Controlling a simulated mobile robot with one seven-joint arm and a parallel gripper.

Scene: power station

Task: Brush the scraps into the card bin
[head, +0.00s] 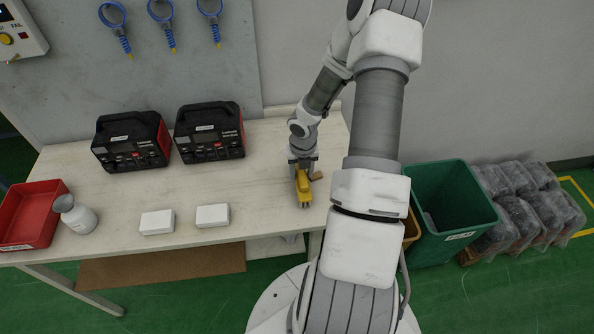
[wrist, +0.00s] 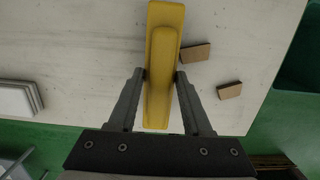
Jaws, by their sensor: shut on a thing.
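My gripper (head: 303,172) is shut on a yellow brush (head: 304,187) at the right end of the pale workbench (head: 262,170). In the wrist view the brush (wrist: 163,70) lies between the two fingers of my gripper (wrist: 160,80). Two brown card scraps, one (wrist: 196,53) close beside the brush and one (wrist: 230,90) nearer the bench's right edge, lie on the bench. In the head view a scrap (head: 317,175) shows just right of the brush. A yellow-brown bin (head: 411,229) is mostly hidden behind my arm. A green bin (head: 456,208) stands beside it; its label is unreadable.
Two black-and-red power units (head: 131,142) (head: 210,133) stand at the back of the bench. Wrapped grey stacks (head: 525,205) stand right of the green bin.

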